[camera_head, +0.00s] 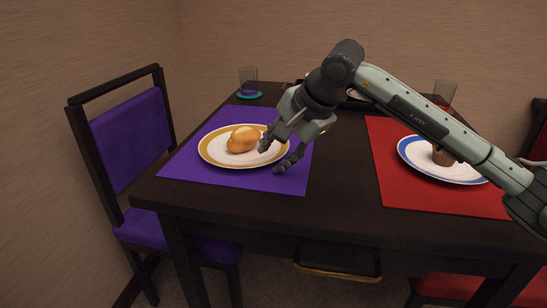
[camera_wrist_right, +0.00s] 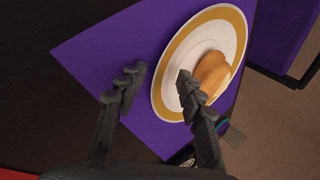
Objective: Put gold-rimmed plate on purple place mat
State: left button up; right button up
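The gold-rimmed plate (camera_head: 213,156) is white with a gold band and carries a golden-brown piece of food (camera_head: 243,139). It appears to lie flat on the purple place mat (camera_head: 200,174), inside the mat's edges. The plate (camera_wrist_right: 166,95) and the mat (camera_wrist_right: 100,50) also show in the right wrist view. My right gripper (camera_head: 273,158) is at the plate's right edge. In the wrist view my right gripper (camera_wrist_right: 160,76) has its fingers apart, one over the plate and one outside it over the mat. Whether a finger touches the rim cannot be told. My left gripper is not in view.
A red place mat (camera_head: 400,187) with a blue-rimmed plate (camera_head: 418,163) and a brown cup-like item (camera_head: 442,156) is on the right. A glass on a teal coaster (camera_head: 249,95) stands at the back left. A purple chair (camera_head: 133,140) stands left of the dark table (camera_head: 345,170).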

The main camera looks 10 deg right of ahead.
jog(key=shift+v, duration=3.2)
jog(key=shift+s+f, duration=0.1)
